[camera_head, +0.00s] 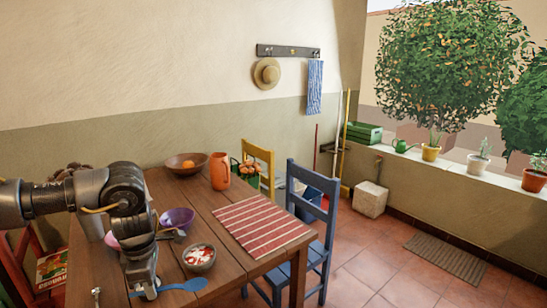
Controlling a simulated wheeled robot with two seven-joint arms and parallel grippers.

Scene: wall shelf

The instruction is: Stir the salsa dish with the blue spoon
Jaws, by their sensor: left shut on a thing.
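The blue spoon (190,285) lies low near the table's front edge, its bowl end pointing right. My left gripper (146,291) comes down from above and is shut on the spoon's handle. The fingertips are small and partly hidden by the hand. A small round dish (210,262) with red and white contents, which looks like the salsa dish, stands on the table just beyond the spoon's bowl end. The spoon is outside the dish. I cannot tell whether the spoon touches the table. My right gripper is not in view.
A purple bowl (178,216) stands behind the dish, close to my left arm. A red striped mat (262,226) covers the table's right side.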

